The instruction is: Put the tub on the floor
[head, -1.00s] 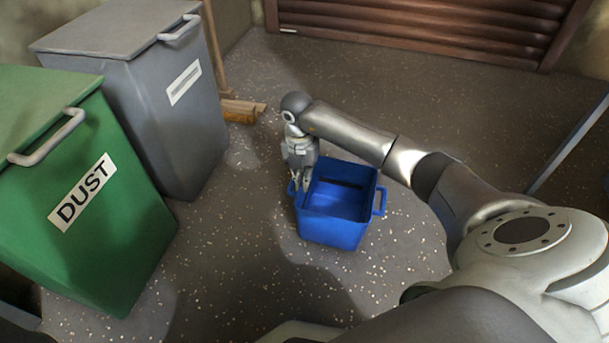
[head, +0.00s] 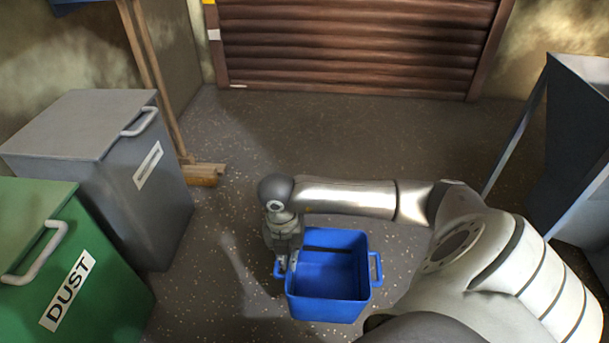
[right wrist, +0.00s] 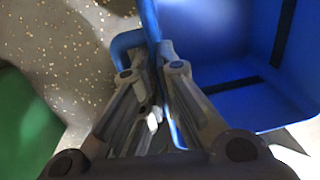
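The blue tub (head: 328,308) is open-topped and looks empty, with a handle on its left and right sides. It appears upright in the lower middle of the head view. My right gripper (head: 281,264) is at its left side, pointing down. In the right wrist view, the fingers (right wrist: 150,75) close on the tub's edge by the blue handle (right wrist: 122,42), with the tub's inside (right wrist: 235,75) to the right. The fingertips are partly hidden. I cannot tell whether the tub's base touches the floor (head: 330,140). My left gripper is out of view.
A green DUST bin (head: 100,265) and a grey bin (head: 150,205) stand at the left. A brown shutter (head: 360,45) closes the back. A dark hopper on legs (head: 575,140) is at the right. Floor beyond the tub is clear.

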